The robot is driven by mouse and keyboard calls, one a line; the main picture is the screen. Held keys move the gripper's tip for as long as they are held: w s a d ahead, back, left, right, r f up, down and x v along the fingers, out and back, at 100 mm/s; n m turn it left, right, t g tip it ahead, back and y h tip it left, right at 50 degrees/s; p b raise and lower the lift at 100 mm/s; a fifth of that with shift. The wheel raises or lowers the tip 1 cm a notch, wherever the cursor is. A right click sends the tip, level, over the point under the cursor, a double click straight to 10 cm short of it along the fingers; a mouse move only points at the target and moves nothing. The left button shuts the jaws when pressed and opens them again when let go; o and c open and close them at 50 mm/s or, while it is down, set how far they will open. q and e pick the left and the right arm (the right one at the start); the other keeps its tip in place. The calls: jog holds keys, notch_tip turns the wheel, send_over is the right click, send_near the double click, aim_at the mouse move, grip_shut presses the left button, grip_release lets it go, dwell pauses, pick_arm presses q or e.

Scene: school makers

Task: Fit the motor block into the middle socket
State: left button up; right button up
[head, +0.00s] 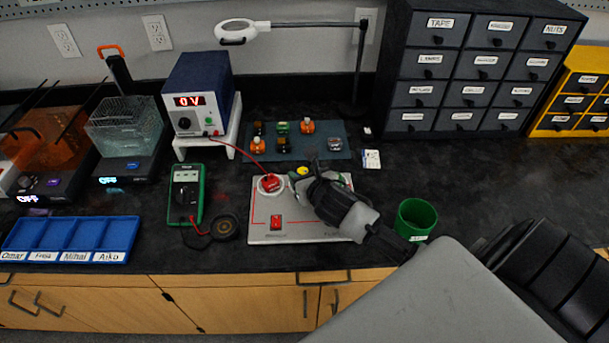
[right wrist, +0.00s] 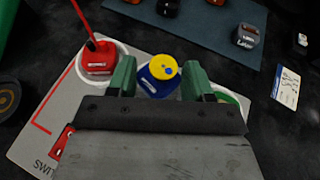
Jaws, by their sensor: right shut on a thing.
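The grey board (head: 300,238) lies on the bench with a red line and a red switch (head: 276,222). A red block (right wrist: 98,60) with a red lead stands in its left socket. The motor block (right wrist: 155,82), blue with a yellow disc on top, is between the green fingers of my right gripper (right wrist: 160,80), which is shut on it. It is over the middle socket, whose white rim shows beside it. I cannot tell whether it is fully seated. The right socket's green-and-white ring (right wrist: 232,98) is partly behind a finger. My left gripper is not in view.
A green cup (head: 415,218) stands right of the board. A green multimeter (head: 186,195) and a dark round coil (head: 224,227) are to the left. A blue-grey mat (head: 345,152) with several small blocks lies behind. The power supply (head: 190,125) stands back left.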

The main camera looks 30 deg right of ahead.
dwell(0.6)
jog(key=shift+p, duration=0.75)
dwell(0.3)
jog(key=shift+f+b, duration=0.4)
jog(key=shift+f, duration=0.2)
dwell(0.4)
jog(key=o, duration=0.6)
jog(key=shift+o, duration=0.2)
jog(key=shift+s, duration=0.15)
